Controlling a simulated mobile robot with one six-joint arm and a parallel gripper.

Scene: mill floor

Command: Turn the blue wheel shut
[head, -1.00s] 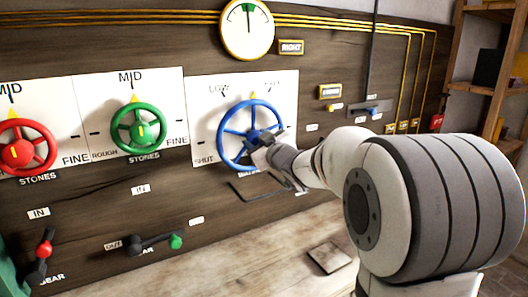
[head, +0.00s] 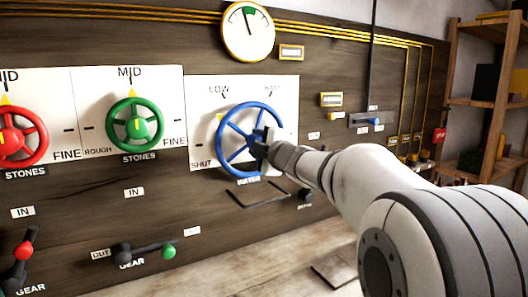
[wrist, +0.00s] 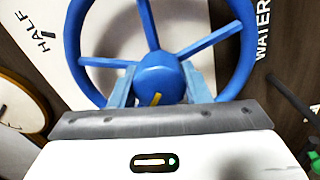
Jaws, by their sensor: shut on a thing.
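The blue wheel (head: 226,139) is mounted on a white plate (head: 205,90) marked SHUT, LOW and HALF in the head view. Its yellow pointer (head: 220,118) is at the upper left, between SHUT and LOW. My gripper (head: 262,146) reaches in from the right and covers the wheel's hub and lower right part. In the wrist view my gripper's two fingers stand on either side of the hub of the blue wheel (wrist: 158,70), shut on it. The wheel's rim and spokes show beyond the fingers.
A green wheel (head: 122,137) and a red wheel (head: 36,147) are to the left. Below are a green-knobbed lever (head: 168,251) and a red-knobbed lever (head: 24,250). A round gauge (head: 262,38) is above. A wooden shelf (head: 492,103) stands right.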

